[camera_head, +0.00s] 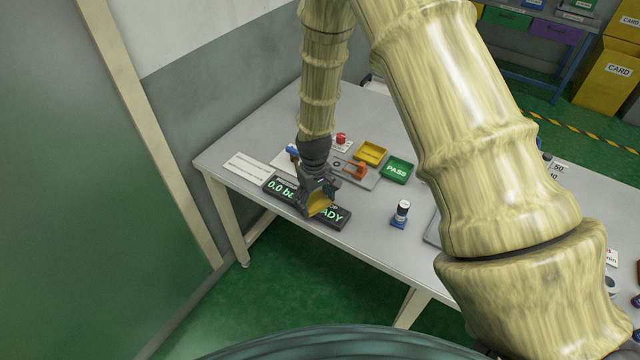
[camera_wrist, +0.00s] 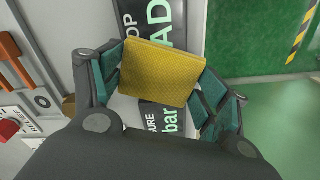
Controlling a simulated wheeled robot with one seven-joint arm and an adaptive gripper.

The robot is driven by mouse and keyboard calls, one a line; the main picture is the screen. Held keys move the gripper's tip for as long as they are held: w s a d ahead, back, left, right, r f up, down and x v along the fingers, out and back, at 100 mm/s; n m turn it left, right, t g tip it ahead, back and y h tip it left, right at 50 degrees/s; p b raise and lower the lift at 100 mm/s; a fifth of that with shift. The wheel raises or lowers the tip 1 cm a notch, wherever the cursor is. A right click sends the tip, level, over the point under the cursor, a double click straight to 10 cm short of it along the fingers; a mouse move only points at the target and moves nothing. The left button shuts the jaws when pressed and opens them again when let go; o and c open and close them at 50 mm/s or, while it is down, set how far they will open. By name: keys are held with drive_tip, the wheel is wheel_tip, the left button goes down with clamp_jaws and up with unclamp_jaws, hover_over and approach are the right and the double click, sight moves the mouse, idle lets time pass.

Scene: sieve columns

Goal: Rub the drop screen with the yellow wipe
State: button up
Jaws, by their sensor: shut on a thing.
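My gripper (camera_head: 316,190) is shut on the yellow wipe (camera_head: 319,205), low over the dark displays at the table's front edge. In the wrist view the wipe (camera_wrist: 162,72) is a flat yellow square between the two green-padded fingers. The drop screen (camera_head: 337,217), with green "READY" letters, is partly hidden by the wipe and gripper. In the wrist view the drop screen (camera_wrist: 158,18) shows beyond the wipe's upper edge. The pressure screen (camera_head: 278,188), reading "0.0 ba…", lies to the left. I cannot tell whether the wipe touches a screen.
Behind the gripper are a panel with an orange handle (camera_head: 355,170), a red knob (camera_head: 341,138), a yellow tray (camera_head: 370,153) and a green PASS tray (camera_head: 398,170). A small blue-based bottle (camera_head: 401,213) stands to the right. A white card (camera_head: 246,166) lies at left.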

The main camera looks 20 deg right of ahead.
drive_tip(key=shift+s+d, duration=0.65)
drive_tip(key=shift+d, duration=0.1)
drive_tip(key=r, duration=0.1)
drive_tip(key=r+p, duration=0.1)
drive_tip(key=shift+s+d+r, duration=0.1)
drive_tip(key=shift+d+r, duration=0.2)
drive_tip(key=shift+a+r+p, duration=0.2)
drive_tip(key=shift+r+p, duration=0.3)
drive_tip(key=shift+r, duration=0.05)
drive_tip(key=shift+a+r+p, duration=0.15)
drive_tip(key=shift+r+p, duration=0.3)
drive_tip(key=shift+r, duration=0.1)
drive_tip(key=shift+r+p, duration=1.15)
drive_tip(key=shift+r, duration=0.65)
